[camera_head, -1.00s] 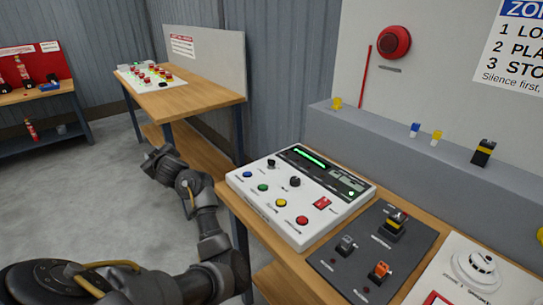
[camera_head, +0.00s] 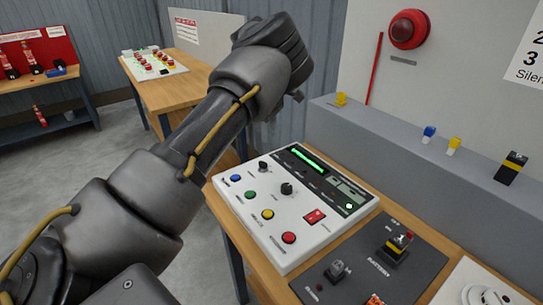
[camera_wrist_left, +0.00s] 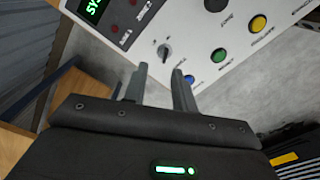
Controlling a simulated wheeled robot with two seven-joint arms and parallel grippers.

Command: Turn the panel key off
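The white control panel (camera_head: 290,215) lies on a wooden bench. A small dark key-like switch (camera_head: 263,167) sits near its far left corner, close to the blue button (camera_head: 236,178). A second, black knob (camera_head: 287,188) is nearer the panel's middle. My left gripper (camera_wrist_left: 160,76) is open and empty, its two fingers apart and pointing towards the switch. In the head view my left arm hides most of that gripper. My right gripper is not in view.
Green (camera_head: 250,195), yellow (camera_head: 267,214) and red (camera_head: 288,238) buttons line the panel's near side. A dark switch plate (camera_head: 350,262) lies to its right. A grey ledge (camera_head: 400,150) with small blocks runs behind. Another bench (camera_head: 165,88) stands at the back left.

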